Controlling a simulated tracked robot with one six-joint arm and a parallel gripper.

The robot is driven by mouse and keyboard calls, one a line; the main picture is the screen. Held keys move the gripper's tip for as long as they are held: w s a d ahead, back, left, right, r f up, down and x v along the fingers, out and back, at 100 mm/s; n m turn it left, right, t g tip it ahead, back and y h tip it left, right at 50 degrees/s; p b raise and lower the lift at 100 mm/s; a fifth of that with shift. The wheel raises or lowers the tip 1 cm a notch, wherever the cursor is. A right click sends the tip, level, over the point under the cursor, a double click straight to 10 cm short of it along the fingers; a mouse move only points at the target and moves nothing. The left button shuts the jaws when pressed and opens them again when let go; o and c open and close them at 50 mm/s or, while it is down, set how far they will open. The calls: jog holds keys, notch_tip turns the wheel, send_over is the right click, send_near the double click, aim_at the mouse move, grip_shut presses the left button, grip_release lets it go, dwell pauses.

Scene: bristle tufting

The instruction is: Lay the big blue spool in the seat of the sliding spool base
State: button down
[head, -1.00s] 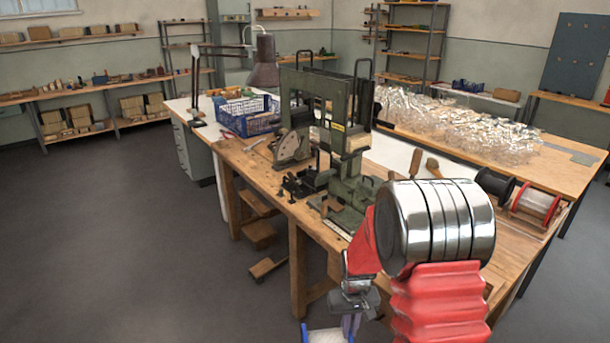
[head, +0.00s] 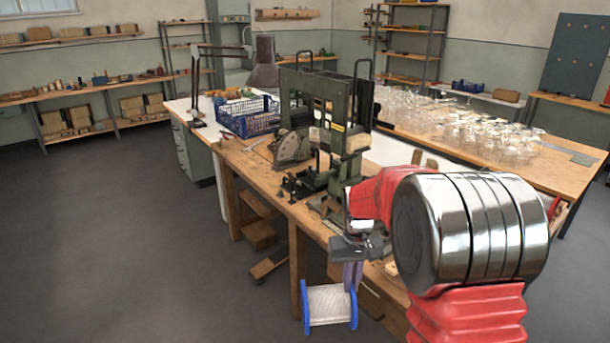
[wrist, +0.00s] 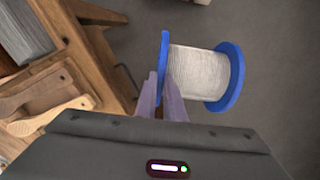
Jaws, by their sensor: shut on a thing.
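The big blue spool has blue end flanges and is wound with whitish line. In the head view the spool (head: 328,304) hangs at the bottom centre, in front of the bench's front edge and over the floor. My gripper (head: 352,276) is above its right end and is shut on its right flange. In the wrist view the purple fingers of my gripper (wrist: 163,100) close on the left flange of the spool (wrist: 203,75). I cannot make out the sliding spool base or its seat for certain; my arm hides part of the bench.
Wooden tools (wrist: 45,105) lie by the bench edge. The floor (head: 120,240) at left is clear.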

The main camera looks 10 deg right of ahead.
dwell(0.5)
jog(key=s+a+f, duration=0.2)
jog(key=f, duration=0.5)
jog(key=s+a+f, duration=0.1)
jog(key=a+f, duration=0.1)
jog(key=f, duration=0.6)
jog(key=shift+s, duration=0.35)
